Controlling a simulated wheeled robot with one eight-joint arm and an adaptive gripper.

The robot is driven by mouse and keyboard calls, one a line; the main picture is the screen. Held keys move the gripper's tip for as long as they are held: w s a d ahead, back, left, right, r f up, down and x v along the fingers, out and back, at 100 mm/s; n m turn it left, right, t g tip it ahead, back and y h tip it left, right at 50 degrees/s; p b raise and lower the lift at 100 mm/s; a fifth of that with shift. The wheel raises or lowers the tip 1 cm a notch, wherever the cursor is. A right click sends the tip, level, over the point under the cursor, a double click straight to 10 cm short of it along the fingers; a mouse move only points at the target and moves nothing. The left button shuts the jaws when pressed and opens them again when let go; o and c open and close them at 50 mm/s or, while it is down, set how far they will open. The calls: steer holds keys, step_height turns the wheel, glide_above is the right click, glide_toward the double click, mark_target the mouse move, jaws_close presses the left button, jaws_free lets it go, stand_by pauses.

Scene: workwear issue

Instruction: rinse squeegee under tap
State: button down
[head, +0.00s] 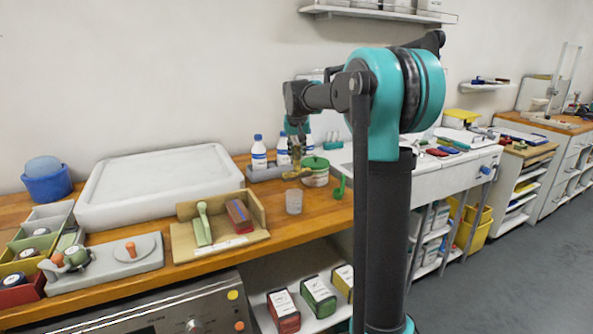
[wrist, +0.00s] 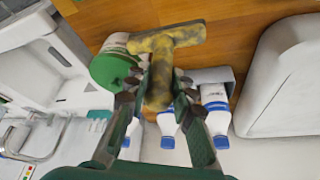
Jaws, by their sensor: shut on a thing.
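My gripper (wrist: 160,95) is shut on the handle of a yellow, dark-stained T-shaped squeegee (wrist: 162,48). In the wrist view its crosspiece points away from the fingers, over the wooden bench. In the head view the squeegee (head: 296,173) hangs below my gripper (head: 296,150), above the bench near the green-lidded tub (head: 316,172). That tub also shows beside the squeegee in the wrist view (wrist: 112,66). I cannot make out a tap clearly; a bent metal piece (wrist: 14,138) shows at the lower left of the wrist view.
Blue-capped bottles (head: 258,153) stand in a grey holder behind my gripper. A clear cup (head: 293,202), a wooden holder (head: 222,240) and a big white tray (head: 160,190) are to the left. White worktop units (head: 470,158) stand to the right, partly behind my arm.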

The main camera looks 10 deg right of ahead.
mark_target(297, 164)
steer(key=shift+f, duration=3.25)
steer(key=shift+f, duration=0.1)
steer(key=c, duration=1.3)
jaws_free()
steer(key=v, duration=1.2)
steer(key=shift+d, duration=0.1)
